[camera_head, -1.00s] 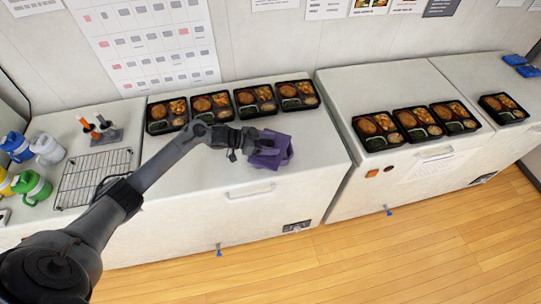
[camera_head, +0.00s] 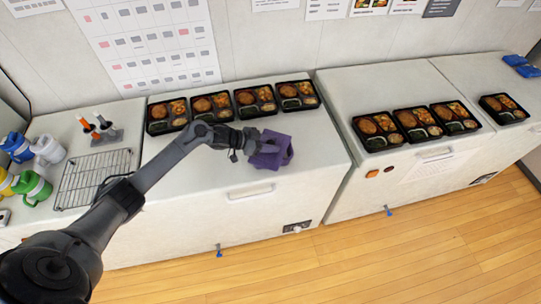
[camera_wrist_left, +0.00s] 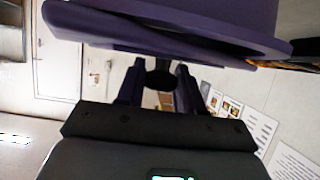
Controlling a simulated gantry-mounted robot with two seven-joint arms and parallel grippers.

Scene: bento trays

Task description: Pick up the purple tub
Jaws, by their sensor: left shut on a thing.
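The purple tub (camera_head: 272,151) is at the end of my left arm, over the left white freezer top in the head view. My left gripper (camera_head: 252,146) is shut on the tub; its fingertips are partly hidden by it. In the left wrist view the purple tub (camera_wrist_left: 190,22) fills the top of the picture, tilted, close beyond the two dark fingers (camera_wrist_left: 160,88). I cannot tell clearly whether the tub is clear of the freezer top. My right gripper is not in view.
Several bento trays (camera_head: 211,107) line the back of the left freezer (camera_head: 195,180). More trays (camera_head: 380,130) stand on the freezer to the right. A wire rack (camera_head: 94,178) and colored jugs (camera_head: 32,185) are at the left. The freezer top in front of the tub is clear.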

